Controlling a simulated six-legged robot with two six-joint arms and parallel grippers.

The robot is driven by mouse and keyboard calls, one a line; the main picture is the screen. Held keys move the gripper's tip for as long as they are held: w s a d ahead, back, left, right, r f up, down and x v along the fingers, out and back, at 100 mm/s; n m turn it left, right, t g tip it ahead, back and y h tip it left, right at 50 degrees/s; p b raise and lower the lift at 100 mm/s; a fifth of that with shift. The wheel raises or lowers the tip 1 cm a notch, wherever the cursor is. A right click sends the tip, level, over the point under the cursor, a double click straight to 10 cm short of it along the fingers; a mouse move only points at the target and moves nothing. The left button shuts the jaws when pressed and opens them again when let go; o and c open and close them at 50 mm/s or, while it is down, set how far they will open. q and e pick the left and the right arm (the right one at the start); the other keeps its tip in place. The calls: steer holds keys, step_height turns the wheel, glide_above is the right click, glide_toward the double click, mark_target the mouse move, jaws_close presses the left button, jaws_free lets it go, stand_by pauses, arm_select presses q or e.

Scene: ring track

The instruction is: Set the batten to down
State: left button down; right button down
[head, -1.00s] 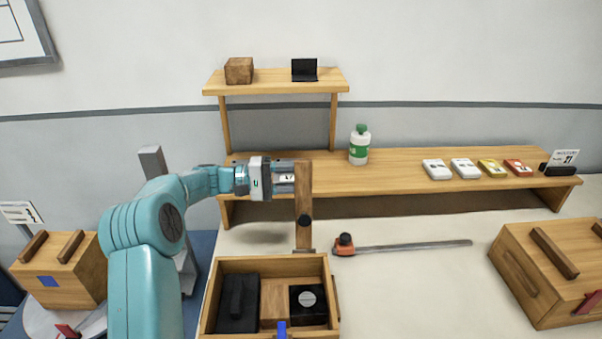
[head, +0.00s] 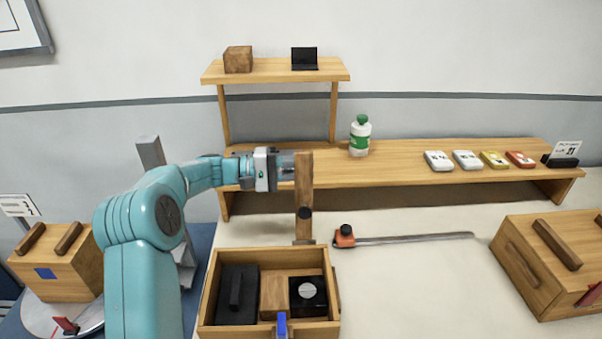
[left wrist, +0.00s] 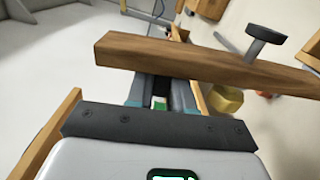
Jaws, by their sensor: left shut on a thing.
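The batten (head: 304,195) is a brown wooden bar standing upright behind the open wooden box, with a dark round knob (head: 305,213) on its lower half. It also shows in the left wrist view (left wrist: 200,62), crossing in front of the fingers, with a grey knob (left wrist: 265,38) on it. My left gripper (head: 292,165) reaches in from the left and is shut on the batten near its upper end. The fingertips are partly hidden behind the bar in the wrist view. My right gripper is not in view.
The open wooden box (head: 212,300) holds dark blocks close in front of the batten. An orange-ended metal bar (head: 410,239) lies to the right. The long shelf (head: 400,172) behind carries a bottle (head: 360,136) and several small cards. A closed wooden box (head: 550,265) stands far right.

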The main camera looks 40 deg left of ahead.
mark_target(303, 196)
arm_select(q)
steer(key=s+d+m+b, duration=0.6)
steer(key=s+d+b, duration=0.1)
steer(key=b, duration=1.1)
steer(key=shift+s, duration=0.6)
steer(key=shift+r, duration=0.1)
steer(key=c, duration=1.1)
jaws_free()
steer(key=shift+a+m, duration=0.1)
steer(key=shift+m, duration=0.2)
steer(key=p+v, duration=0.1)
steer(key=v, duration=1.5)
steer(key=shift+s+a, duration=0.15)
